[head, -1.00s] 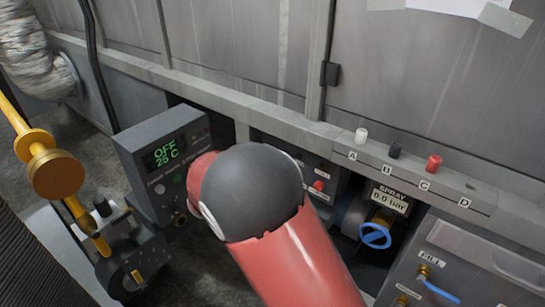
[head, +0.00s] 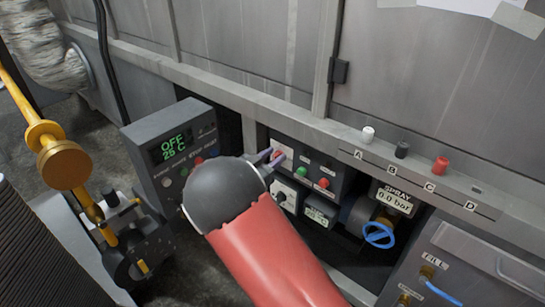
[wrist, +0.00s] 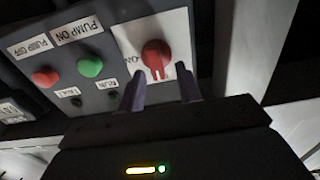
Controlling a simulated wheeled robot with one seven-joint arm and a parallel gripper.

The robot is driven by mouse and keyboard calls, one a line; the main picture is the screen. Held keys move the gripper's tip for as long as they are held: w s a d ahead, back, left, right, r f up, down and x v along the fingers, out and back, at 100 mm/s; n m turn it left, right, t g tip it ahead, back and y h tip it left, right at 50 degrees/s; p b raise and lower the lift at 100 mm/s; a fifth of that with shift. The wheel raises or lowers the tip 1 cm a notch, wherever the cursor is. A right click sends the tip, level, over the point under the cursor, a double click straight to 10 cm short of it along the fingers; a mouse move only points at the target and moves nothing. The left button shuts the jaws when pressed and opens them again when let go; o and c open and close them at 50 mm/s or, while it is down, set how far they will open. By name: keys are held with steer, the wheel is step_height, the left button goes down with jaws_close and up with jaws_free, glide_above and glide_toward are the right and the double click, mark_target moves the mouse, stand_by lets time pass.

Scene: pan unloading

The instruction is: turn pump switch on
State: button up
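The pump panel (head: 311,177) is set under the ledge, just beyond my gripper. In the wrist view its labels appear upside down. A red rotary switch (wrist: 153,57) on a white plate (wrist: 180,25) lies just ahead of the fingertips, roughly between their lines; I cannot tell if they touch it. Beside it are a green button (wrist: 90,67) labelled PUMP ON and a red button (wrist: 46,77) labelled PUMP OFF. My gripper (wrist: 161,78) is open and empty, its two fingers apart. In the head view my gripper (head: 271,156) points at the panel's left end, partly covering the switch.
A grey control box (head: 175,150) reading OFF 25 C stands at left. Below the pump panel are a black knob (head: 280,197) and a small display (head: 318,213). The ledge (head: 400,167) overhangs the panel.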

jaws_close()
steer(key=shift+f+b, duration=0.1)
steer(key=shift+b, duration=0.2)
steer(key=m+b, duration=0.5)
steer(key=m, duration=0.1)
steer(key=d+f+m+b, duration=0.1)
steer(key=m+b, duration=0.4)
steer(key=m, duration=0.1)
steer(key=s+m+b, duration=0.1)
steer(key=m+b, duration=0.4)
steer(key=shift+d+f+m+b, duration=0.25)
steer(key=shift+f+m+b, duration=0.05)
steer(key=shift+m+b, duration=0.1)
stand_by(0.4)
